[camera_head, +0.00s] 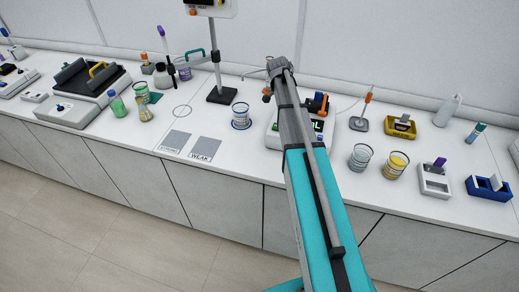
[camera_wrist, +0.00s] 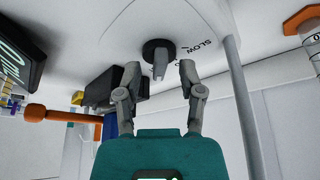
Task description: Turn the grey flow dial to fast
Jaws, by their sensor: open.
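The grey flow dial (camera_wrist: 159,62) shows in the wrist view as a grey grip on a dark round base, set on a white housing (camera_wrist: 120,22). The word SLOW and small marks are printed to its right; I see no "fast" label. My gripper (camera_wrist: 160,72) is open, one finger to each side of the dial's grip; I cannot tell whether either touches it. In the head view my arm crosses a white device with a green display (camera_head: 318,126) and hides much of it; the dial cannot be made out there.
In the wrist view a dark display (camera_wrist: 18,55) and an orange part (camera_wrist: 62,115) lie left, and a grey post (camera_wrist: 238,90) right. On the bench, a glass beaker (camera_head: 360,158) and a yellow-filled beaker (camera_head: 396,165) stand right of my arm. Another beaker (camera_head: 240,116) stands left.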

